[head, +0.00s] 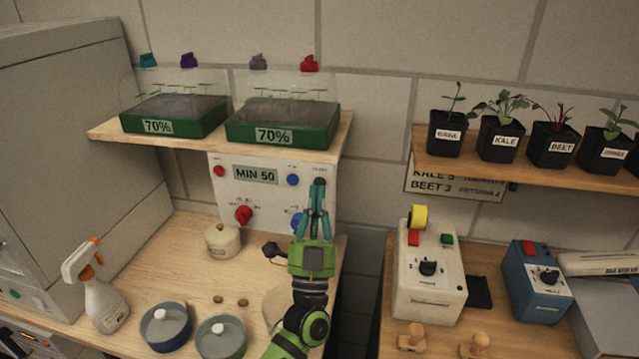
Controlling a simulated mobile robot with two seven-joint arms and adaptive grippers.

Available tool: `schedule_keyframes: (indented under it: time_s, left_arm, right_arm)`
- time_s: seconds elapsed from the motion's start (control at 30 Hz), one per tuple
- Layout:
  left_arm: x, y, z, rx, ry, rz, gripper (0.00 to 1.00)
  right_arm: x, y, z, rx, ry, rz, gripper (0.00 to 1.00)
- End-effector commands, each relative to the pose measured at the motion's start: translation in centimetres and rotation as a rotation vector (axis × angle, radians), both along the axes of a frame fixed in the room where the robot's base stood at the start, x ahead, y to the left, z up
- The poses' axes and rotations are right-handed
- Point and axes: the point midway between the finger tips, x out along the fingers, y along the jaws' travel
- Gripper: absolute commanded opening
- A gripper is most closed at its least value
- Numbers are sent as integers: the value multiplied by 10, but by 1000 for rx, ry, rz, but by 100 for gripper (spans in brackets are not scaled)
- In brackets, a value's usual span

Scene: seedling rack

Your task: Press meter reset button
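A white panel (268,209) with a "MIN 50" plate stands under the left shelf. It carries a small red button (219,171), a blue button (292,179), a red knob (243,215) and a blue knob (296,220). No label reading "meter reset" is legible. My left gripper (319,183) points up in front of the panel's right side, its fingertips close together, seemingly shut and empty. It partly covers the blue knob. I cannot tell whether it touches the panel. My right gripper is not in view.
Two seedling trays (157,127) (273,135) sit on the shelf above. A spray bottle (98,290), a lidded pot (222,240) and round tins (166,327) stand on the left bench. A white box (430,280) and a blue box (537,285) stand right, below potted seedlings (501,140).

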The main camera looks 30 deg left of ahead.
Motion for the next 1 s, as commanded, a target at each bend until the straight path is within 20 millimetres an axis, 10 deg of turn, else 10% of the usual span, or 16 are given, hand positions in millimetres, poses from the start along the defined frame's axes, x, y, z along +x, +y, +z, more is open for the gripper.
schedule_keyframes:
  time_s: [1.0]
  left_arm:
    - [9, 2, 0, 0, 0, 0, 0]
  right_arm:
    - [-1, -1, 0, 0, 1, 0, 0]
